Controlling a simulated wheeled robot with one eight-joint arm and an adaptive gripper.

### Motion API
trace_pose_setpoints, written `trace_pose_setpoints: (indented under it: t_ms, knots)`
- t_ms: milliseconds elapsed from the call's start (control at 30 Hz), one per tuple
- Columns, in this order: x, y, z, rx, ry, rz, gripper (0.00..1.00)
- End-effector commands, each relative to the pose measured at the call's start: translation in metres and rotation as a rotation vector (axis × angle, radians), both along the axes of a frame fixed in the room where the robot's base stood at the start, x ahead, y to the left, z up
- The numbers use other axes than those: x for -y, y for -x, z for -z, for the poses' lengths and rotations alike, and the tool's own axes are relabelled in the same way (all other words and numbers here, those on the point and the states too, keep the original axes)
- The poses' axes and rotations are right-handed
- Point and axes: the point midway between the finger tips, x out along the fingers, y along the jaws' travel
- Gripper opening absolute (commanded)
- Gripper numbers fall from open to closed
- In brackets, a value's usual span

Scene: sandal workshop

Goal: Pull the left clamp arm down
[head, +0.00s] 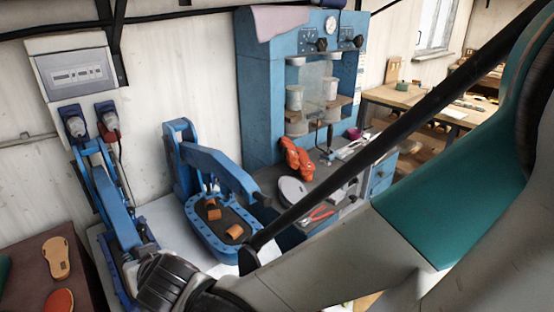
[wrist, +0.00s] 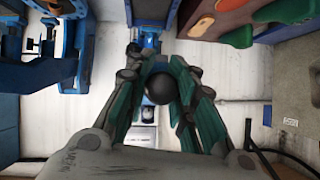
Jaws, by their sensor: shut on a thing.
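The left clamp is a narrow blue press at the left of the head view, with its blue arm (head: 112,205) sloping down toward me. In the wrist view a blue part (wrist: 143,38) of it shows beyond my fingers. My gripper (wrist: 160,72) is shut around a round black knob (wrist: 160,90), the handle end of the clamp arm. The green-and-grey fingers lie on both sides of it. In the head view my wrist hides most of the fingers and the knob. The clamp's lower front is partly hidden too.
A second blue clamp (head: 205,160) stands to the right, with orange-brown blocks (head: 235,232) on its base. A brown table (head: 22,270) with sandal soles (head: 58,258) is at the left. A tall blue machine (head: 260,100) stands behind. A grey socket box (head: 75,75) hangs on the wall.

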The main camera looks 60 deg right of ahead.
Motion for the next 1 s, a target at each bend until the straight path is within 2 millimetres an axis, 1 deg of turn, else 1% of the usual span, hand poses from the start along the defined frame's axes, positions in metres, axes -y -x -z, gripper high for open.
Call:
trace_pose_setpoints:
  t_ms: [33, 333, 367, 400, 433, 800, 1000]
  knots:
    - [0.0042, 0.0017, 0.0064, -0.014, -0.003, 0.013, 0.00]
    - [0.0046, 0.0017, 0.0071, -0.014, -0.004, 0.015, 0.00]
    - [0.0046, 0.0017, 0.0073, -0.014, -0.004, 0.015, 0.26]
    - [0.0047, 0.0016, 0.0072, -0.014, -0.004, 0.015, 0.35]
    - [0.0046, 0.0014, 0.0069, -0.013, -0.004, 0.015, 0.41]
    - [0.0045, -0.0001, 0.0038, -0.009, -0.001, 0.013, 0.41]
    - [0.0021, 0.0076, -0.0010, -0.009, 0.000, 0.009, 0.41]
